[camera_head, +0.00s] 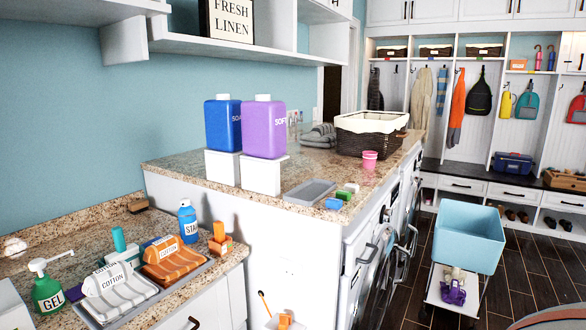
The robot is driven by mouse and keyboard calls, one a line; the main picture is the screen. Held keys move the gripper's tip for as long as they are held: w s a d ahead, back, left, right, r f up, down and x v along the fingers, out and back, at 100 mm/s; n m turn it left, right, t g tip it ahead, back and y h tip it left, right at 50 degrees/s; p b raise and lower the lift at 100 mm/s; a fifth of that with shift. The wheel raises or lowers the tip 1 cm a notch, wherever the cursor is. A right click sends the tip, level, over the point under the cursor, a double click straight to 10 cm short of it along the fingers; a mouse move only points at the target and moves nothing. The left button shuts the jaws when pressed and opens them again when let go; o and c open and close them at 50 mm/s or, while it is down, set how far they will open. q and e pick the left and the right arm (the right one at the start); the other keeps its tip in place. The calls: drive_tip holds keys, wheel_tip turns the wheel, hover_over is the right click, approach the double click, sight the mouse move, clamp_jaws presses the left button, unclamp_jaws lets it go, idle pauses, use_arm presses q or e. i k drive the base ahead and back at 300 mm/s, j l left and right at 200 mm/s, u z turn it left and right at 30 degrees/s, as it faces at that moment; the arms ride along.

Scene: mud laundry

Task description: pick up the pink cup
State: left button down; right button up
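The pink cup (370,161) stands upright on the granite counter (290,171) above the washers, near its front edge and in front of the wicker basket. It looks like a small tumbler with a wider rim. Nothing touches or covers its front. Neither of my grippers shows in the head view.
The lined wicker basket (364,137) is behind the cup. A grey tray (309,192) and small blue, green and white blocks lie nearer. Blue (222,125) and purple (263,128) jugs stand on white blocks to the left. A blue cart (468,240) stands on the floor at right.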

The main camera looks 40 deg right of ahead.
sight(369, 157)
drive_tip(key=z, duration=1.6)
drive_tip(key=i+l, duration=0.75)
drive_tip(key=l, duration=0.3)
drive_tip(key=i+l, duration=0.4)
drive_tip(key=l+u, duration=0.05)
drive_tip(key=l, duration=0.05)
